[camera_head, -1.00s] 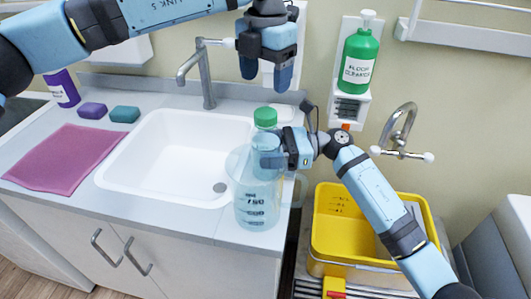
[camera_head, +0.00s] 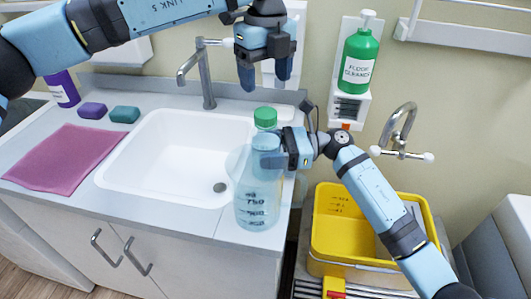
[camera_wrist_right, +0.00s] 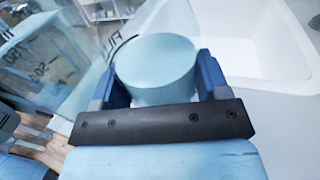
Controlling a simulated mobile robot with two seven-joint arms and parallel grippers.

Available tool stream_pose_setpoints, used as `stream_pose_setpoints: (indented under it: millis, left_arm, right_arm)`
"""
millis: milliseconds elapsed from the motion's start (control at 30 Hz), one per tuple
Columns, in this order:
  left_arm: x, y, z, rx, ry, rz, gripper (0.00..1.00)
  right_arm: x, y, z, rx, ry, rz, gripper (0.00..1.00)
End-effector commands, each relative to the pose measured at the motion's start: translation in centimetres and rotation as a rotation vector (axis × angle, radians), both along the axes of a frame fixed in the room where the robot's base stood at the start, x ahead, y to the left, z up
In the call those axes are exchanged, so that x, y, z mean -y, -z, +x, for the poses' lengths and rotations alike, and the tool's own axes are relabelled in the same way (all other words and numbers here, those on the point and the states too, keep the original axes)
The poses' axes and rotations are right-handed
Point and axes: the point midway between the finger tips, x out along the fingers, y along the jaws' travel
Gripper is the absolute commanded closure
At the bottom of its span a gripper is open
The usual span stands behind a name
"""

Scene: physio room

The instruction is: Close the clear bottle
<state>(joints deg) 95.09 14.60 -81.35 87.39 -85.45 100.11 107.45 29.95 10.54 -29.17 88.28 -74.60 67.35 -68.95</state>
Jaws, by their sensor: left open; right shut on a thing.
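The clear bottle (camera_head: 265,143) stands upright at the right end of the counter, with a green cap (camera_head: 265,117) on its top. I cannot tell how tight the cap is. The bottle's lower part shows only through a clear measuring jug (camera_head: 257,212) with dark graduations. My right gripper (camera_head: 272,152) is shut on the bottle below the cap. In the right wrist view a pale round body (camera_wrist_right: 158,68) sits between its fingers. My left gripper (camera_head: 266,78) is open and empty, pointing down above the cap with a gap between.
A white sink (camera_head: 180,150) with a tap (camera_head: 207,80) lies left of the bottle. A pink cloth (camera_head: 70,158) and two sponges lie farther left. A yellow bucket (camera_head: 325,240) stands lower right. A green floor cleaner bottle (camera_head: 358,58) is on the wall.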

Motion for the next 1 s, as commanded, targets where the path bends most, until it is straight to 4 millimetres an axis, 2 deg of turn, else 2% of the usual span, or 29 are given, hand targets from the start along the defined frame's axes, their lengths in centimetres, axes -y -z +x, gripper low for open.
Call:
stream_pose_setpoints:
  millis: [267,467,733,867,1000]
  left_arm:
    - [0.0,0.6,0.0,-0.001,0.002,0.001,0.3]
    - [0.0,2.7,0.0,-0.003,0.002,0.001,0.3]
    - [0.0,6.8,0.0,-0.001,0.002,0.0,0.3]
    - [0.0,7.9,0.0,-0.001,0.002,0.001,0.3]
    - [0.0,8.1,0.0,-0.001,0.002,0.001,0.3]
  right_arm:
    - [0.0,0.0,0.0,0.0,0.0,0.0,0.98]
    - [0.0,0.0,0.0,0.0,0.0,0.0,0.98]
    - [0.0,0.0,0.0,0.0,0.0,0.0,0.98]
    - [0.0,0.0,0.0,0.0,0.0,0.0,0.98]
    - [0.0,0.0,0.0,0.0,0.0,0.0,0.98]
